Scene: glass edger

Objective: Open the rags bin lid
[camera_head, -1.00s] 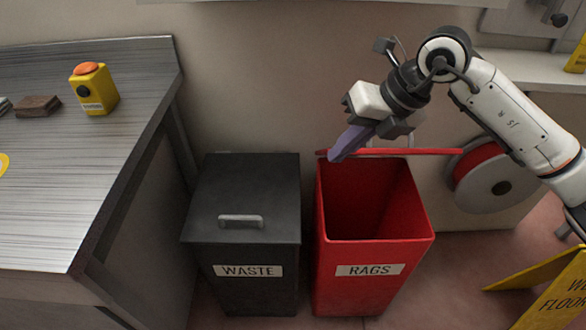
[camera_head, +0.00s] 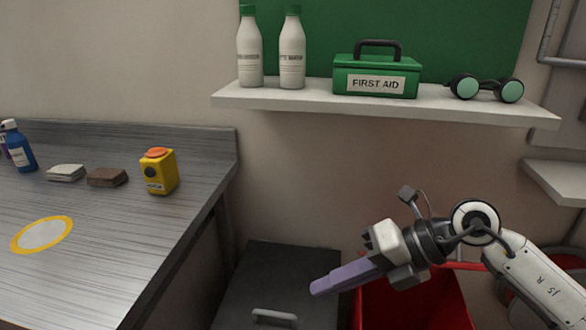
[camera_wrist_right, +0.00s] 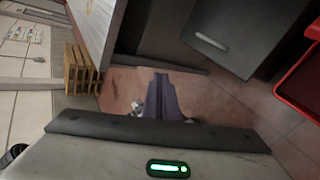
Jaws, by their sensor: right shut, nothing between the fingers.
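The red rags bin (camera_head: 455,300) stands at the bottom right of the head view, its top open and its lower part cut off by the frame. Its lid shows as a thin red strip (camera_head: 468,266) at the back rim, raised off the opening and partly behind my right arm. In the right wrist view the shut fingers (camera_wrist_right: 163,92) show, with the red bin (camera_wrist_right: 296,88) at the right edge. My left gripper is out of view.
The dark waste bin (camera_head: 285,268), lid shut, stands left of the rags bin. A steel bench (camera_head: 100,235) fills the left. A wall shelf (camera_head: 300,98) holds bottles, a first aid box (camera_head: 376,76) and goggles. A wooden slatted thing (camera_wrist_right: 80,70) shows in the wrist view.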

